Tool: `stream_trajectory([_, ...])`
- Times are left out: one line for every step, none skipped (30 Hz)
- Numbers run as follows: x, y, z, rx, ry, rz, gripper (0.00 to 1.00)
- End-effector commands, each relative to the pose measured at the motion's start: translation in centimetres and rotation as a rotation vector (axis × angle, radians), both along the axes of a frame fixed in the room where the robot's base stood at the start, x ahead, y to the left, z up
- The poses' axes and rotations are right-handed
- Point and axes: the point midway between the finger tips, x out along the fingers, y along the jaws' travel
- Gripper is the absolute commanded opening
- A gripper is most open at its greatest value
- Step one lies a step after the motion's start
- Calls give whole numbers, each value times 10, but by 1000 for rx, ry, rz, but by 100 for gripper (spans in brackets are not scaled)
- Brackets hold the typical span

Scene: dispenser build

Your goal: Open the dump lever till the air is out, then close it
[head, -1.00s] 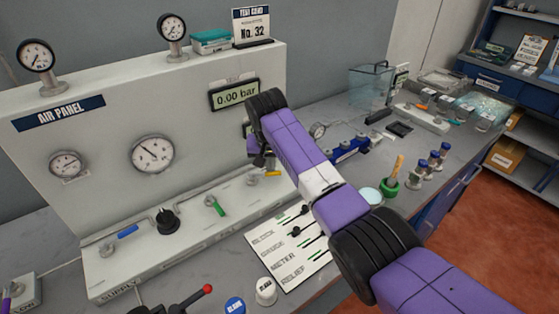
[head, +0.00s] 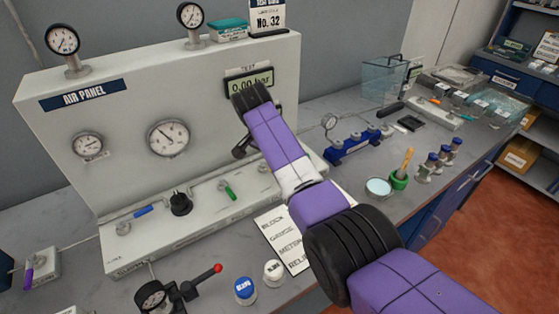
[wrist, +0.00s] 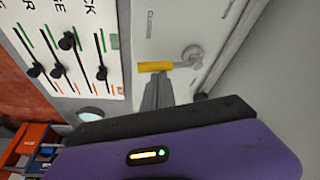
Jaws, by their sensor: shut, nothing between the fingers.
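A yellow-handled lever (wrist: 155,67) sits on a round metal valve fitting on the panel's ledge in the wrist view. My gripper (wrist: 157,90) is shut and empty, its fingertips just beside the yellow handle; I cannot tell whether they touch it. In the head view my gripper (head: 241,150) is in front of the air panel (head: 120,125), and my arm hides the yellow lever. The digital display (head: 250,84) is partly covered by my arm and appears to read 0.00 bar.
A green lever (head: 229,192), a black knob (head: 180,204) and a blue lever (head: 143,211) line the ledge to the left. A card with sliders (wrist: 70,45) lies beside the ledge. A blue manifold (head: 352,146) stands to the right.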

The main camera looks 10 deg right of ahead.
Motion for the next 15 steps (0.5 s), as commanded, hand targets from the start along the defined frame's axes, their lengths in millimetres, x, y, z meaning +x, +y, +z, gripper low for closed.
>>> stream_trajectory([-1,2,0,0,1,2,0])
stream_trajectory([-1,2,0,0,1,2,0])
stream_trajectory([-1,2,0,0,1,2,0])
stream_trajectory([-2,3,0,0,1,2,0])
stream_trajectory([-2,3,0,0,1,2,0])
stream_trajectory([-2,3,0,0,1,2,0])
stream_trajectory([-2,3,0,0,1,2,0])
stream_trajectory([-2,4,0,0,1,2,0])
stream_trajectory([-2,4,0,0,1,2,0])
stream_trajectory([-3,4,0,0,1,2,0])
stream_trajectory([-3,4,0,0,1,2,0])
stream_trajectory([-3,5,0,1,1,2,0])
stream_trajectory([-3,5,0,1,1,2,0])
stream_trajectory([-3,5,0,1,1,3,0])
stream_trajectory([-3,5,0,1,1,3,0])
